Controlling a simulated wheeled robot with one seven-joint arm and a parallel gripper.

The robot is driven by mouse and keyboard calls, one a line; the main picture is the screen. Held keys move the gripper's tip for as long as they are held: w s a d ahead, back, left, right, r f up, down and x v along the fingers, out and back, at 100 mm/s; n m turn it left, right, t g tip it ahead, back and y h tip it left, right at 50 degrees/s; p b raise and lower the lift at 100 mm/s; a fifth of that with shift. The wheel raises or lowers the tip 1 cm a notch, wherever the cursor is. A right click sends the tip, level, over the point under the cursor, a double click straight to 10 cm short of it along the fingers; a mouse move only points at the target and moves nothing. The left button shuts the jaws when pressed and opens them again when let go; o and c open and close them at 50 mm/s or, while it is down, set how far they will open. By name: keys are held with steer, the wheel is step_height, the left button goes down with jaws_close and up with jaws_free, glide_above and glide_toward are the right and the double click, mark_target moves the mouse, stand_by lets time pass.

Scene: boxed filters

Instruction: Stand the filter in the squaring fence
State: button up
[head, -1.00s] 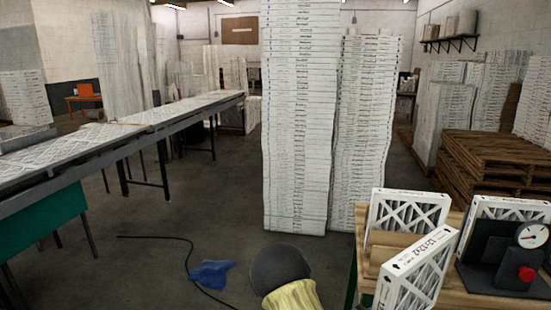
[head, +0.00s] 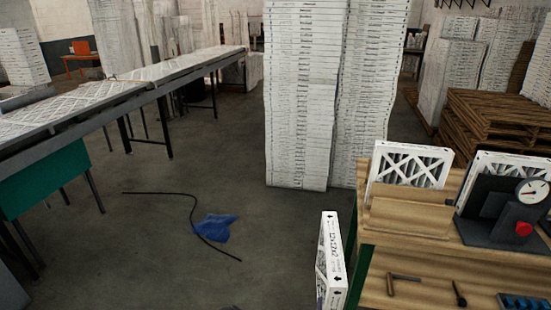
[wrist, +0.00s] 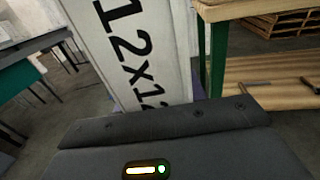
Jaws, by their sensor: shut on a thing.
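A white-framed filter (head: 331,265) with size print on its edge is held off the left front of the workbench, nearly upright in the head view. It fills the upper middle of the wrist view (wrist: 140,50), where it leans and reads "12x12" in part. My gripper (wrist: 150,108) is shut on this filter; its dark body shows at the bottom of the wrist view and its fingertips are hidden. A low wooden board (head: 408,217) on the bench looks like the squaring fence. Another filter (head: 411,163) stands behind it.
The wooden workbench (head: 400,262) carries a dark gauge stand (head: 497,207) with a red button, a filter behind that, and hand tools (head: 404,278). A tall filter stack (head: 298,100) stands behind. A blue cloth (head: 216,228) and black cable lie on open floor at left.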

steer(key=shift+s+a+f+n+y, duration=0.3)
steer(key=shift+f+y, duration=0.1)
steer(key=shift+f, duration=0.2)
steer(key=shift+s+a+f+n+y, duration=0.25)
steer(key=shift+f+y, duration=0.15)
steer(key=shift+f, duration=0.2)
steer(key=shift+w, duration=0.1)
